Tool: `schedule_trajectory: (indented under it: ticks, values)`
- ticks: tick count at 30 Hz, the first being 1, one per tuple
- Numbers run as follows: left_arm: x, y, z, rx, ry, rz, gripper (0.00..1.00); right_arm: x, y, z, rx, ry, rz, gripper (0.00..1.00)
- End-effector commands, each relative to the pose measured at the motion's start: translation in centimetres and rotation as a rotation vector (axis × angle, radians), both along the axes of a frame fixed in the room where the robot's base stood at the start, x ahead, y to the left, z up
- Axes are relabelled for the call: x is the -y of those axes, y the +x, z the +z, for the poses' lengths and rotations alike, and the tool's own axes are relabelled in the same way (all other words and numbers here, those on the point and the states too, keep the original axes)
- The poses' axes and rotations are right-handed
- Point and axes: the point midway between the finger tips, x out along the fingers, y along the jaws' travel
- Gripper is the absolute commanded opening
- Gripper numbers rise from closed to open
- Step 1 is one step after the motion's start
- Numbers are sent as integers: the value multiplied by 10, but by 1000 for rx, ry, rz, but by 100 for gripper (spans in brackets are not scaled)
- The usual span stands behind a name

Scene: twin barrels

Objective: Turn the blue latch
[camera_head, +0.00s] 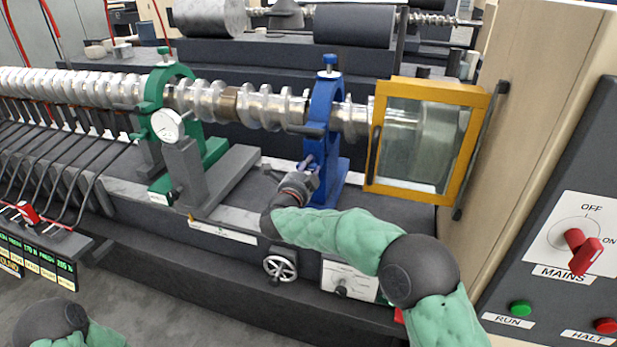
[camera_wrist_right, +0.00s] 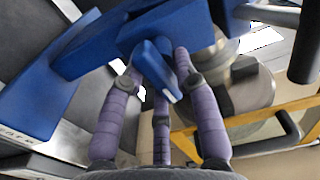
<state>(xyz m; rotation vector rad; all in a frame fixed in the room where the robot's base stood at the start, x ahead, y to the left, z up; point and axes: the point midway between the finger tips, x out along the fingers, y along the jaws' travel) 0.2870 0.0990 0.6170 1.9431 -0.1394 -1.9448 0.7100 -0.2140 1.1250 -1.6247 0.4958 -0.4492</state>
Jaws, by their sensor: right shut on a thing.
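The blue latch (camera_wrist_right: 158,72) is a small blue tab with a pale end, angled in front of the blue bracket. The blue bracket (camera_head: 322,110) stands upright around the shaft in the head view, and its blue body (camera_wrist_right: 85,45) also fills the upper left of the right wrist view. My right gripper (camera_head: 307,165) reaches the bracket's lower front. In the right wrist view its purple fingers (camera_wrist_right: 155,75) are closed around the latch. The latch is hard to make out in the head view. My left gripper is not in view; only part of my left arm shows at the bottom left.
A dark handle (camera_head: 305,130) sticks out of the bracket above my right gripper. A yellow-framed glass door (camera_head: 378,150) is close on the right. A green bracket (camera_head: 155,95) with a dial gauge (camera_head: 168,126) stands left. A handwheel (camera_head: 281,265) is below. A panel with a red switch (camera_head: 583,252) is far right.

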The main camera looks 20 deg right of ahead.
Motion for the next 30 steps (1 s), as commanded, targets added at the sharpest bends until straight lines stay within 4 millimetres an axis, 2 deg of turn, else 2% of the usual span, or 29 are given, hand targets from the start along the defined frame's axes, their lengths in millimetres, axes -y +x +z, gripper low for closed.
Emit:
schedule_trajectory:
  ticks: [1,8,24,25,26,27,30]
  values:
    - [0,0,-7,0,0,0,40,0,-1,-9,3,22,0,0]
    - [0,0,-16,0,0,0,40,-1,0,-9,45,86,-1,0]
    - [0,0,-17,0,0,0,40,-2,0,-9,55,105,1,0]
    - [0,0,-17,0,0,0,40,-2,0,-9,55,105,1,33]
    - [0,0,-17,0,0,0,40,-2,0,-9,55,105,1,41]
    - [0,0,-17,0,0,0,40,-2,0,-9,55,105,1,49]
    - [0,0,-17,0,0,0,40,-2,0,-7,58,104,1,49]
